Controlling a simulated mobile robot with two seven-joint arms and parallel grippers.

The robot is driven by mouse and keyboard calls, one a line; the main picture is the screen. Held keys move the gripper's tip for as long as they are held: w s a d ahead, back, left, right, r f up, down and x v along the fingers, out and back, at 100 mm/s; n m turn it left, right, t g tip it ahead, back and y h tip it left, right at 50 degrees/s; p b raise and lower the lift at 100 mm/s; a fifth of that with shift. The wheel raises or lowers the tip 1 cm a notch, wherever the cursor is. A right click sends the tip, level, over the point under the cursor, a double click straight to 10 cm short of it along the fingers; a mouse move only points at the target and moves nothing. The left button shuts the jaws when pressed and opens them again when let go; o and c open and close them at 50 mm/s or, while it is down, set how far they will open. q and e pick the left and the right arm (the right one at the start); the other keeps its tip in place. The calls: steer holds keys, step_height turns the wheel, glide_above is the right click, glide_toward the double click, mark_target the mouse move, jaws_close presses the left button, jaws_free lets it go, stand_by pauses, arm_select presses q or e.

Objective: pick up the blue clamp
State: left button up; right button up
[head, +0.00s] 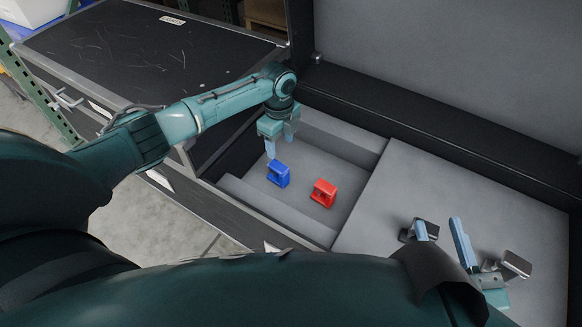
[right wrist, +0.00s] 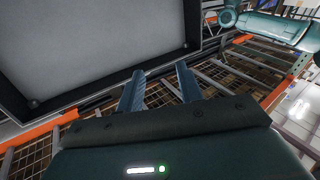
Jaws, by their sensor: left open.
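The blue clamp (head: 278,174) stands on the grey floor of a recessed compartment in the case, in the head view. My left gripper (head: 280,148) is just above and behind it, fingers pointing down, open and empty. The fingertips look close to the clamp's top, but I cannot tell the exact gap. My right gripper (head: 440,230) is at the lower right of the head view. Its two fingers also show in the right wrist view (right wrist: 158,82), apart with nothing between them. The clamp is not in the right wrist view.
A red clamp (head: 324,193) stands in the same compartment, right of the blue one. Grey stepped walls (head: 338,142) bound the compartment. A flat grey panel (head: 400,185) lies to its right, and the raised lid (head: 450,60) stands behind. A dark scratched surface (head: 140,50) is at left.

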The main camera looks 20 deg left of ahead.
mark_target(280, 167)
arm_select(q)
steer(key=shift+w+f+b, duration=0.15)
steer(key=shift+f+b, duration=0.1)
steer(key=shift+f, duration=0.25)
steer(key=shift+w+f+b, duration=0.15)
steer(key=shift+f+b, duration=0.05)
steer(key=shift+f, duration=0.3)
step_height(280, 167, down, 8)
steer(key=b, duration=0.3)
steer(key=shift+s+r+b, duration=0.1)
steer(key=shift+b, duration=0.2)
steer(key=f+b, duration=0.1)
steer(key=f, duration=0.1)
steer(key=f+b, duration=0.1)
steer(key=shift+s+a+f+b, duration=0.15)
steer(key=shift+a+f+b, duration=0.15)
steer(key=shift+f, duration=0.5)
arm_select(e)
steer(key=y, duration=0.1)
steer(key=w+r+n+t+y, duration=0.1)
steer(key=a+r+t+y, duration=0.1)
steer(key=shift+w+r+y, duration=0.15)
steer(key=shift+r+y, duration=0.1)
steer(key=shift+y, duration=0.05)
arm_select(q)
steer(key=shift+c, duration=0.3)
jaws_close()
